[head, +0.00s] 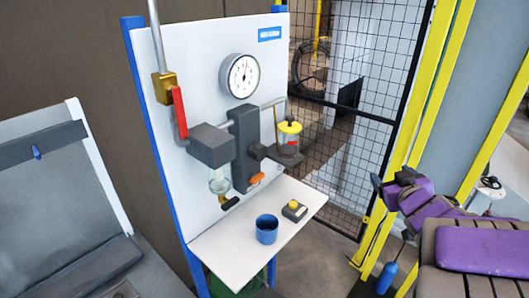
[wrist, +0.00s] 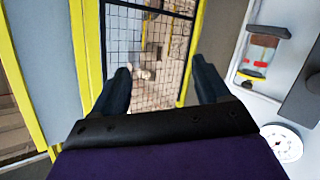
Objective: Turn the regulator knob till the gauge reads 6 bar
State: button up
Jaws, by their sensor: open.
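The white round gauge (head: 239,75) is mounted high on the white panel. A dark needle and a small red mark show, but the reading is too small to tell. Below it is a dark grey regulator body (head: 244,150). A black knob (head: 290,127) on a yellow collar sits on the bowl unit to its right; I cannot tell if this is the regulator knob. My gripper (head: 387,207) is right of the panel, well apart from it. In the wrist view my gripper (wrist: 163,83) is open and empty, facing the mesh fence. The gauge (wrist: 284,142) shows at lower right there.
A shelf (head: 232,243) juts from the panel, bearing a blue cup (head: 267,229) and a small box with a yellow button (head: 294,210). A red lever (head: 179,112) and an orange handle (head: 256,179) stick out. A mesh fence (head: 345,100) with yellow posts stands behind.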

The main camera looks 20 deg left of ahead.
jog(key=s+a+n+g+y, duration=0.15)
jog(key=a+n+y, duration=0.25)
jog(key=a+y, duration=0.55)
jog(key=n+g+y+p, duration=0.1)
jog(key=n+g+y, duration=0.2)
jog(key=g, duration=0.3)
send_near(263, 155)
jog(key=b+x, duration=0.3)
jog(key=x, duration=0.7)
jog(key=shift+a, duration=0.1)
jog(key=c, duration=1)
